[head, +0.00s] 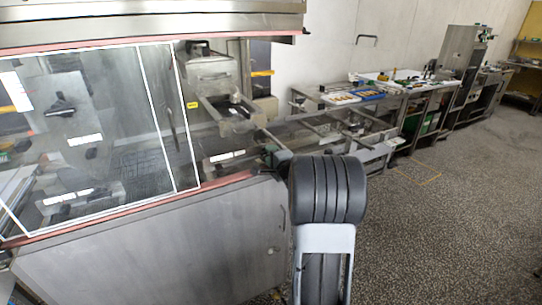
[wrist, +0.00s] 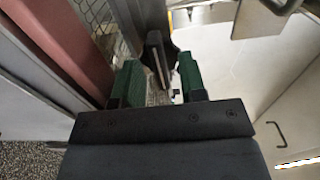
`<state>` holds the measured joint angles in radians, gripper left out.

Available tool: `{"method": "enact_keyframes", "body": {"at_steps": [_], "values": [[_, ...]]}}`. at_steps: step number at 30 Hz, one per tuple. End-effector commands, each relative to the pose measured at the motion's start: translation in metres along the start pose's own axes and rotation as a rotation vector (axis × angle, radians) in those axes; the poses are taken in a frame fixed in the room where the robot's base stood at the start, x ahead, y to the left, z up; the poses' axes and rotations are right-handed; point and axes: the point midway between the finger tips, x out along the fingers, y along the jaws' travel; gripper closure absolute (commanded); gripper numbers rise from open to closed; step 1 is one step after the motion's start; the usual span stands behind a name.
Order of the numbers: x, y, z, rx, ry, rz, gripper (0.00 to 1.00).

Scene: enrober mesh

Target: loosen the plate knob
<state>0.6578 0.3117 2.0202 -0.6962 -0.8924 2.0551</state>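My gripper (wrist: 157,84) shows in the wrist view as two green-padded fingers with a clear gap between them. A dark, upright knob-like part (wrist: 155,55) with a pale edge shows beyond and between the fingertips; it may be the plate knob, but I cannot be sure. I see no finger closed on it. In the head view my gripper (head: 276,157) is at the right end of the machine, partly hidden by my own arm. A dark knob (head: 61,105) on a grey plate shows behind the machine's clear door; which knob is the plate's I cannot tell.
The steel machine (head: 150,250) with its clear door (head: 120,130) fills the left. A reddish edge strip (wrist: 70,40) lies close left of the fingers. A mesh belt (wrist: 95,12) shows ahead. A bench line (head: 340,100) runs back right; speckled floor (head: 450,220) is open at right.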

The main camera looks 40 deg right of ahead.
Motion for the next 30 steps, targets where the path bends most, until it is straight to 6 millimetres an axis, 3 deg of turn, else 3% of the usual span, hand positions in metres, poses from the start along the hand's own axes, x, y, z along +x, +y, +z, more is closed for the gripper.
{"method": "enact_keyframes", "body": {"at_steps": [10,22,30], "values": [[0.0022,-0.0001,0.0002,0.000,0.000,0.000,0.63],[0.0020,-0.0002,0.0001,0.000,0.000,0.000,1.00],[0.0020,0.0001,0.0001,-0.010,0.000,0.000,1.00]]}}
